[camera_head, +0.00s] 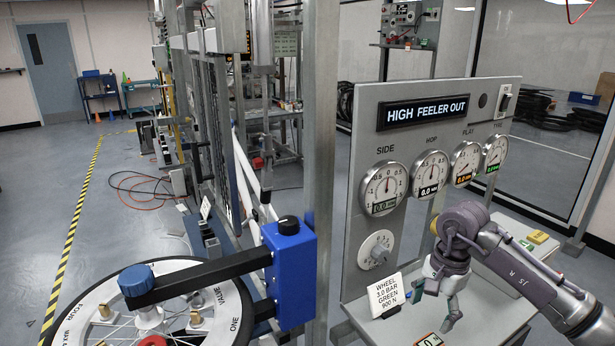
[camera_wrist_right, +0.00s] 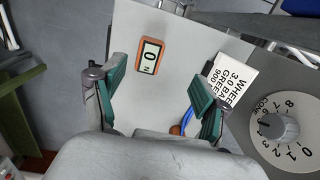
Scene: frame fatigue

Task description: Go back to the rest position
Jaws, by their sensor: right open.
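My right gripper (camera_head: 436,302) comes in from the right in the head view, in front of the grey gauge panel (camera_head: 398,110). It points down over the panel's light grey shelf (camera_head: 352,312). In the right wrist view its two green-padded fingers (camera_wrist_right: 160,95) are apart with nothing between them. A small orange-framed display reading 0 N (camera_wrist_right: 150,56) lies on the shelf beyond the fingers. It shows partly at the bottom edge of the head view (camera_head: 430,341). My left gripper is not in view.
A spoked wheel (camera_head: 95,301) with a blue clamp unit (camera_head: 290,273) stands at the lower left. A white card (camera_head: 386,292) stands beside the gripper, and a dial knob (camera_head: 377,250) is on the panel. The display reads HIGH FEELER OUT (camera_head: 427,111). Open floor lies at the left.

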